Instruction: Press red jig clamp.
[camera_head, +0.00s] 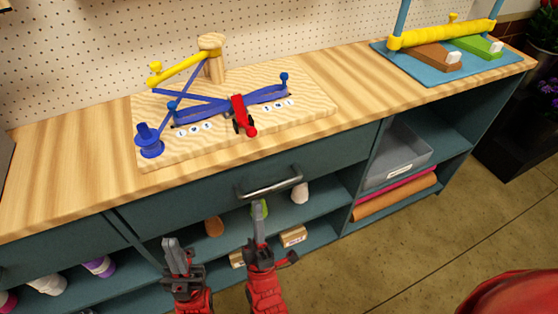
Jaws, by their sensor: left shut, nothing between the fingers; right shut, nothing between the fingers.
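The red jig clamp (240,112) sits at the front middle of a wooden jig board (310,98) on the counter, over the middle of a blue ribbon (215,109). Its lever ends in a red knob pointing toward me. My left gripper (174,243) is shut and empty, low in front of the cabinet. My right gripper (257,208) is also shut and empty, just right of the left one and below the drawer handle. Both are below the counter top and apart from the clamp.
A yellow arm (178,68) on a wooden post (213,58) and a blue spool (149,140) stand on the board. A steel drawer handle (270,184) juts from the cabinet front. A blue stand (440,72) with a yellow roller is at the right.

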